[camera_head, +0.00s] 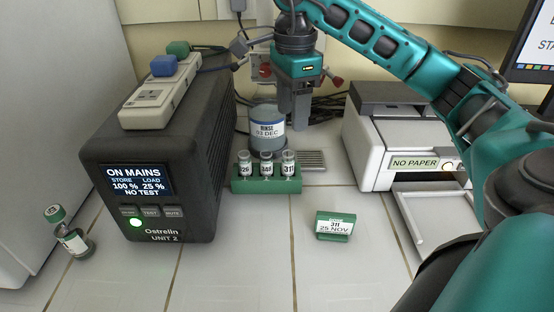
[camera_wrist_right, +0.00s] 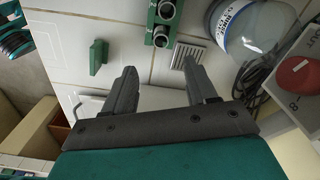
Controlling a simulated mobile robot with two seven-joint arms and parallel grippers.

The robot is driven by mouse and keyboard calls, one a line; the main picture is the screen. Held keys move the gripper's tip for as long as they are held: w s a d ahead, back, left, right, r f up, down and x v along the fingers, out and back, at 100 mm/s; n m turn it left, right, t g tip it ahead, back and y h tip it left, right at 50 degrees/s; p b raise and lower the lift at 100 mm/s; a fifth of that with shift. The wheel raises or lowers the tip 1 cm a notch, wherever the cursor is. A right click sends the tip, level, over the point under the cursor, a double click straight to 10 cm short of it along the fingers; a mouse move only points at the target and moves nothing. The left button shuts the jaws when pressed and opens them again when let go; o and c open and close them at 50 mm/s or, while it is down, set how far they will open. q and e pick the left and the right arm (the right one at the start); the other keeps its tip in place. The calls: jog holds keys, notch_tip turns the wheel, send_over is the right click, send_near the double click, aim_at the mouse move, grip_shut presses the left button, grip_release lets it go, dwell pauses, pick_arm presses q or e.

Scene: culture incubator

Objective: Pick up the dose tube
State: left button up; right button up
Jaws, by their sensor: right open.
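A green rack (camera_head: 266,186) holds three small capped tubes upright: a left tube (camera_head: 244,168), a middle tube (camera_head: 266,168) and a right tube (camera_head: 289,168) labelled 311. A green stand with a white card (camera_head: 335,226) reads "311 25 NOV". My right gripper (camera_head: 295,118) points down behind and above the rack, apart from the tubes. In the right wrist view, its jaws (camera_wrist_right: 160,66) are open and empty, with the rack (camera_wrist_right: 160,38) beyond them at the top. The card stand shows as a green block (camera_wrist_right: 97,57). My left gripper is out of view.
A rinse jar (camera_head: 267,130) stands behind the rack, near a grey grille (camera_head: 312,160). A black power unit (camera_head: 155,190) is at left, with another vial (camera_head: 72,240) beside it. A printer (camera_head: 400,140) with an extended tray stands right.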

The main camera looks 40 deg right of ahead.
aim_at(289, 153)
jog(key=f+b, duration=0.1)
jog(key=f, duration=0.5)
jog(key=shift+s, duration=0.2)
jog(key=shift+w+a+f+b, duration=0.1)
jog(key=shift+w+f+b, duration=0.1)
jog(key=shift+f, duration=1.3)
jog(key=shift+w+f+b, duration=0.1)
jog(key=shift+w+f, duration=0.05)
jog(key=shift+f, duration=1.35)
jog(key=shift+c, duration=0.2)
grip_shut()
